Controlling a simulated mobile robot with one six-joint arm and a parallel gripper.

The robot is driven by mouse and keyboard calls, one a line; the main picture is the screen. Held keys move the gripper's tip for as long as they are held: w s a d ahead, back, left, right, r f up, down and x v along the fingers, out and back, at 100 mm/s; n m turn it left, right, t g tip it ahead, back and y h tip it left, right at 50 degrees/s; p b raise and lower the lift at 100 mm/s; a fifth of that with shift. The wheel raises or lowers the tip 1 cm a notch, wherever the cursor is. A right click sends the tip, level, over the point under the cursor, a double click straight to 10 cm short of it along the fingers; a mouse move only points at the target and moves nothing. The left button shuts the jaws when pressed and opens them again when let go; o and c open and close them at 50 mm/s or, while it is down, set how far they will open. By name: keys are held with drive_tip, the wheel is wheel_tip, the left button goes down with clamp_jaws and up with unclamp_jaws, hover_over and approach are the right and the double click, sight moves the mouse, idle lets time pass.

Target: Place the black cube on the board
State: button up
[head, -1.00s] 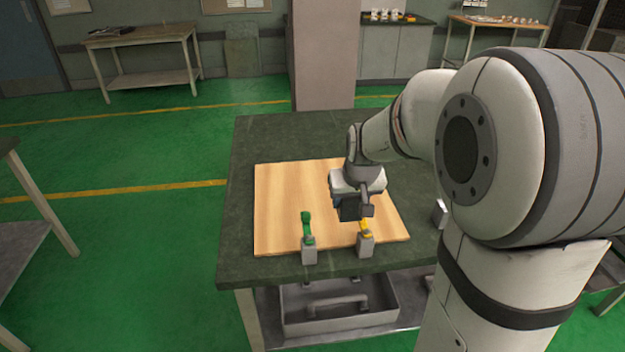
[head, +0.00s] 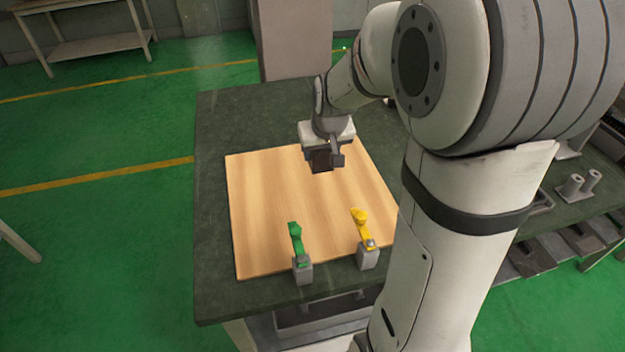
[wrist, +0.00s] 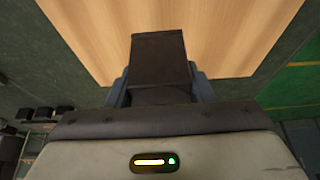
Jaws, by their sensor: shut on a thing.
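My gripper (head: 322,163) is shut on the black cube (head: 320,158), over the far part of the wooden board (head: 265,215) in the head view. In the wrist view the dark cube (wrist: 160,62) sits between the fingers of my gripper (wrist: 160,85), with the board (wrist: 225,40) beyond it. I cannot tell whether the cube touches the board or hangs just above it. The board lies flat on the dark green-grey table and its middle is bare.
A green clamp (head: 297,245) and a yellow clamp (head: 364,235) stand at the board's near edge. The dark table top (head: 225,120) is clear to the left and behind. Grey cylindrical parts (head: 575,186) stand on a surface at the right.

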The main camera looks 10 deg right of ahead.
sight(321, 163)
wheel_tip(321, 163, down, 4)
drive_tip(key=shift+w+f, duration=0.15)
drive_tip(key=shift+f, duration=2)
drive_tip(key=shift+f+b, duration=0.1)
drive_tip(key=shift+b, duration=0.2)
drive_tip(key=o, duration=0.9)
drive_tip(key=shift+f, duration=0.15)
drive_tip(key=shift+c, duration=0.2)
drive_tip(key=o, duration=0.5)
drive_tip(key=shift+c, duration=0.2)
